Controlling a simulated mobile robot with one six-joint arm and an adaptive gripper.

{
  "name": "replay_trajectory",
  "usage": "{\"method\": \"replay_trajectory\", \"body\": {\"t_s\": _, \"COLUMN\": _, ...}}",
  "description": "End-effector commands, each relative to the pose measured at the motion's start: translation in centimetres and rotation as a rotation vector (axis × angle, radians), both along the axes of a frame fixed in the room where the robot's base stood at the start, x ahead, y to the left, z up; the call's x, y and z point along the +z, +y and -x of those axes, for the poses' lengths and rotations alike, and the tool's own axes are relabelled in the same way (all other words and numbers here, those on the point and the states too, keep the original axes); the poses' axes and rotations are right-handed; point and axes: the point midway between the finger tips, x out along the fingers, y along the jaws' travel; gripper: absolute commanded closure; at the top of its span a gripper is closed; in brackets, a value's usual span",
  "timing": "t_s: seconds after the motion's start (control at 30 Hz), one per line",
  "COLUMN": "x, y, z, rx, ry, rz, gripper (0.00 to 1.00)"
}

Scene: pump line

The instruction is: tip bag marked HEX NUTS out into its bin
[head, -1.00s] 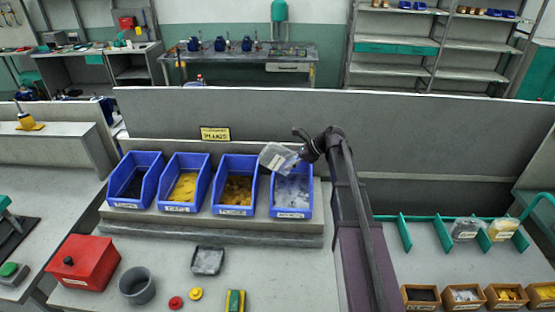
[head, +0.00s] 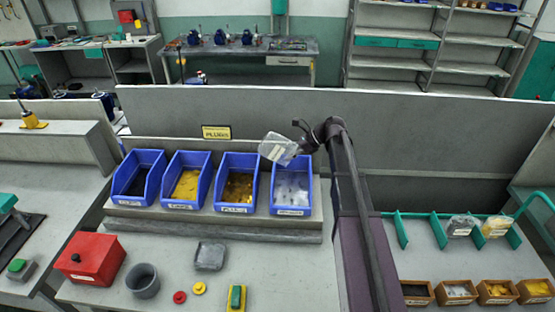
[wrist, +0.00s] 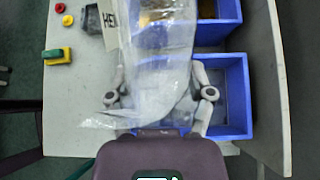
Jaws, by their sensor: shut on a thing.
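My gripper (head: 304,146) is shut on a clear bag (head: 278,148) with a white label. The bag hangs tilted over the back of the rightmost blue bin (head: 290,211), apart from it. In the wrist view the bag (wrist: 165,45) lies between the fingers (wrist: 160,82), and its label (wrist: 109,22) shows the letters HE; the rest is cut off. A loose flap of film spreads at the lower left. The rightmost bin holds pale silvery pieces; its front label is too blurred to read. I cannot tell how much is in the bag.
Three more blue bins stand to the left, with dark, yellow and brass-coloured contents. A yellow sign (head: 216,132) reading PLUGS is behind them. A red box (head: 90,259) and grey cup (head: 142,281) stand in front. Two bags (head: 461,226) sit in the green rack at right.

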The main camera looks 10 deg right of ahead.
Motion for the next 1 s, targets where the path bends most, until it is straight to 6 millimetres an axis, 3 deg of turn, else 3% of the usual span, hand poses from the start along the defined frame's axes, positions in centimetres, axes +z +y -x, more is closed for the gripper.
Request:
{"method": "replay_trajectory", "body": {"t_s": 0.27, "x": 0.4, "y": 0.1, "z": 0.0, "rx": 0.001, "ry": 0.007, "rz": 0.03, "gripper": 0.77}}
{"method": "replay_trajectory", "body": {"t_s": 1.0, "x": 1.3, "y": 0.0, "z": 0.0, "rx": 0.0, "ry": 0.081, "rz": 0.411, "gripper": 0.77}}
